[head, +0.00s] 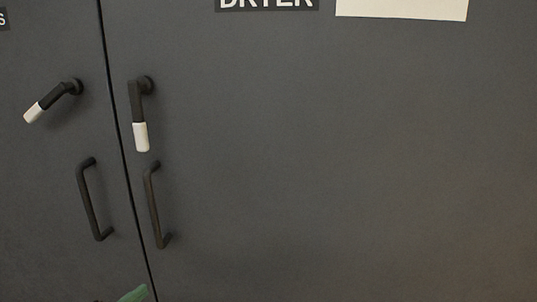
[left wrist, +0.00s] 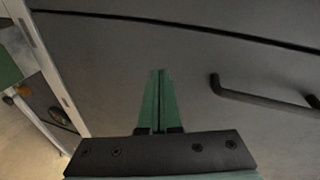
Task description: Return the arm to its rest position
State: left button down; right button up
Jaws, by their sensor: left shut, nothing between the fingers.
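My left gripper (left wrist: 158,100) has green fingers and shows in the left wrist view, where the fingers lie together, shut with nothing between them. A dark bar handle (left wrist: 262,98) is to the right of the fingers and apart from them. In the head view only a green tip of the left gripper (head: 135,294) shows at the bottom edge, below the two bar handles. The rest of the left arm is out of the head view. My right gripper is in neither view.
A dark grey cabinet front (head: 330,170) fills the head view, with a DRYER label (head: 267,4) at the top. Two bar handles (head: 90,200) (head: 153,205) and two white-tipped lever handles (head: 50,100) (head: 139,115) stick out beside the door seam. The right part is bare.

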pick_arm(q)
jog(key=s+d+f+n+g+p, duration=0.1)
jog(key=s+d+f+n, duration=0.3)
jog(key=s+f, duration=0.3)
jog(key=s+d+f+n+g+p, duration=0.2)
jog(key=s+d+f+n, duration=0.2)
jog(key=s+f+n, duration=0.2)
jog(key=s+d+f+n+g+y+p, duration=0.1)
jog(key=s+d+f+n, duration=0.3)
jog(key=s, duration=0.5)
notch_tip(320, 180, down, 4)
jog(key=shift+s+d+r+n+g+p, duration=0.15)
jog(key=shift+s+n+g+p, duration=0.25)
jog(key=shift+n+g, duration=0.5)
